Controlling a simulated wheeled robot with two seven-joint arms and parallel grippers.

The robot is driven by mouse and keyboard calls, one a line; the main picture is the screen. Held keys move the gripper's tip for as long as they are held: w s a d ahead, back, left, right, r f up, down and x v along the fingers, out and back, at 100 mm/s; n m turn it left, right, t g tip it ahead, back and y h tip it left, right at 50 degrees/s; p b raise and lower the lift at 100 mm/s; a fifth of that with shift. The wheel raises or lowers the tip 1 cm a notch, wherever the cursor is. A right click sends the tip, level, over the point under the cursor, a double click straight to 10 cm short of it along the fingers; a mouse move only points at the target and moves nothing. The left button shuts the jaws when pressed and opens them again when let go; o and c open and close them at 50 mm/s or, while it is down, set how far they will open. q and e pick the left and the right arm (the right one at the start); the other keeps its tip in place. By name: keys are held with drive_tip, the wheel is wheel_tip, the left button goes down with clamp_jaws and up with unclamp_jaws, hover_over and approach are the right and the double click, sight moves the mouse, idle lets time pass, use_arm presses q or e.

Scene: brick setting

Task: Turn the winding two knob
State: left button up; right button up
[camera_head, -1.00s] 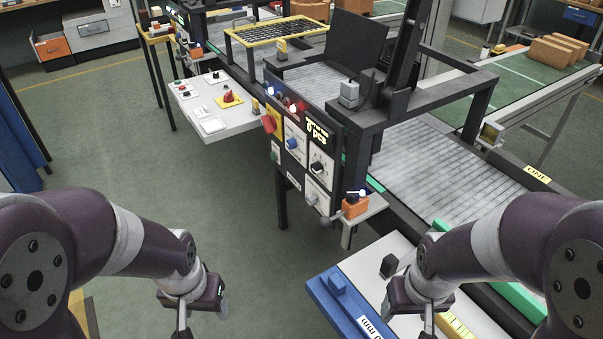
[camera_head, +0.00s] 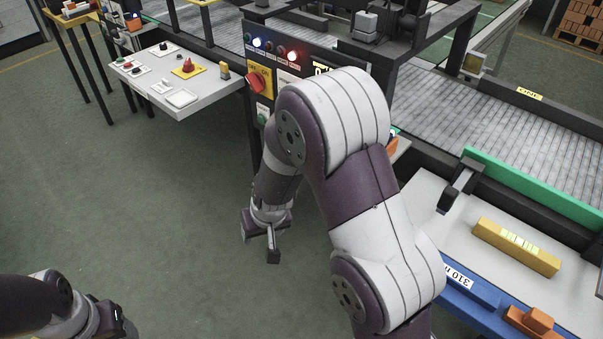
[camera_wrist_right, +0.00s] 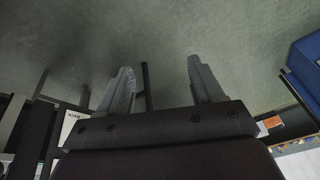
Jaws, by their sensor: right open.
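The control panel (camera_head: 317,53) stands at the centre of the head view. My right arm covers most of its lower front. The winding two knob cannot be made out now; the panel's lower knobs are behind the arm. A red rotary switch (camera_head: 254,83) on a yellow plate shows at the panel's left side. My right gripper (camera_head: 273,256) points down over the floor, left of and below the panel, apart from it. In the right wrist view the right gripper (camera_wrist_right: 162,82) is open with nothing between its fingers. My left gripper (camera_head: 112,322) is at the bottom left edge, its fingers out of sight.
A white side table (camera_head: 178,95) with small switches stands at the left. The conveyor (camera_head: 480,120) runs right of the panel. At lower right, a white and blue bench (camera_head: 420,212) holds a yellow block (camera_head: 516,245). Open floor (camera_head: 170,200) lies left of the right gripper.

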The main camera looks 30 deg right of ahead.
drive_tip(key=w+d+f+m+t+h+b, duration=0.25)
drive_tip(key=w+f+t+b, duration=0.2)
drive_tip(key=w+f, duration=0.4)
drive_tip(key=w+d+f+m+t+h+b, duration=0.25)
drive_tip(key=w+f+h+b, duration=0.2)
drive_tip(key=w, duration=0.75)
drive_tip(key=s+d+r+m+g+h+b, duration=0.1)
drive_tip(key=s+d+r+m+g+h, duration=0.15)
drive_tip(key=d+h, duration=0.25)
drive_tip(key=s+d+r+m+g+h+b, duration=0.1)
drive_tip(key=d+r+m+h, duration=0.15)
drive_tip(key=d+h, duration=0.25)
use_arm(q)
wheel_tip(320, 180, down, 14)
drive_tip(key=b, duration=0.1)
use_arm(e)
drive_tip(key=x, duration=1.2)
drive_tip(key=shift+r, duration=0.6)
drive_tip(key=shift+a+n, duration=0.1)
drive_tip(key=shift+n, duration=0.2)
drive_tip(key=c, duration=1.1)
